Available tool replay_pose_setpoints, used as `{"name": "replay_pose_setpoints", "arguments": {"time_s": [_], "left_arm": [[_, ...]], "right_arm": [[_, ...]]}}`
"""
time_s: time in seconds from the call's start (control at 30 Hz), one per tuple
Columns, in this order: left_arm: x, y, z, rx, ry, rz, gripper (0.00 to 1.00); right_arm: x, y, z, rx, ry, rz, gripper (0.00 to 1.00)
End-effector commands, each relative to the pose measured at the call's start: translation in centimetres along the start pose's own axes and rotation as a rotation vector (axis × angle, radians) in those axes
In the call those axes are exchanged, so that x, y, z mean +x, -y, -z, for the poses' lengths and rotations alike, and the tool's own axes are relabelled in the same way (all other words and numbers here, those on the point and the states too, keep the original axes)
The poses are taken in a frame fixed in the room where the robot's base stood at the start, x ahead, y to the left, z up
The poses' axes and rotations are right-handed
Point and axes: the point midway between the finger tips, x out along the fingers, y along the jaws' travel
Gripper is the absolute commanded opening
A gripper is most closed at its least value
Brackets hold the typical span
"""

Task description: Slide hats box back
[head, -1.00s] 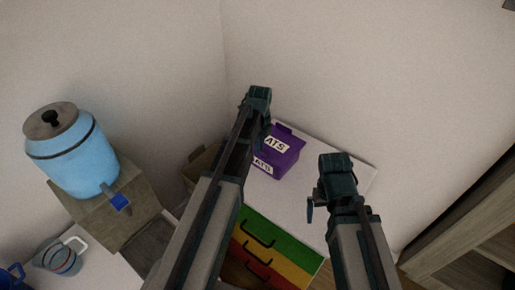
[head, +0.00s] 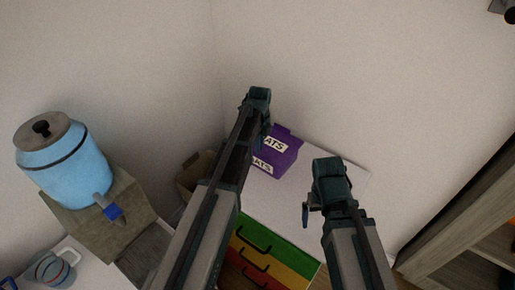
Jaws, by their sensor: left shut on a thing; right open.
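The purple hats box (head: 284,157) stands on the white top of a drawer unit, near the corner of the walls. Its white labels show the letters "ATS"; its left part is hidden behind my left arm. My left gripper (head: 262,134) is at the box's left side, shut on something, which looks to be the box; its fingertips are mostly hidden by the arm. My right gripper (head: 307,214) is open and empty above the white top, in front and to the right of the box, apart from it.
The drawer unit (head: 300,204) has green, yellow and red drawer fronts with dark handles. A brown open box (head: 190,182) stands left of it. A blue drink dispenser (head: 62,165) and striped mug (head: 52,268) are at the left; wooden shelving (head: 458,228) is at the right.

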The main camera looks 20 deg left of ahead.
Motion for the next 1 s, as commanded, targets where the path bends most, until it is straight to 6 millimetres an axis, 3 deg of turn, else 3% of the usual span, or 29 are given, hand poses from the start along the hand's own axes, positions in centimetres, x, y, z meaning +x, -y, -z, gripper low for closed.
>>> {"name": "replay_pose_setpoints", "arguments": {"time_s": [0.37,0.4,0.57,1.0], "left_arm": [[0.00,0.53,0.01,0.000,0.000,0.001,0.00],[0.00,0.53,0.01,0.000,0.000,0.001,0.16],[0.00,0.51,0.01,0.000,0.000,0.000,0.44],[-0.46,0.49,0.01,0.000,0.000,0.000,0.44]], "right_arm": [[0.00,0.00,0.00,0.000,0.000,0.000,1.00],[0.00,0.00,0.00,0.000,0.000,0.000,1.00],[0.00,0.00,0.00,0.000,0.000,0.000,1.00],[-0.46,-0.04,-0.03,0.000,0.000,0.000,1.00]]}}
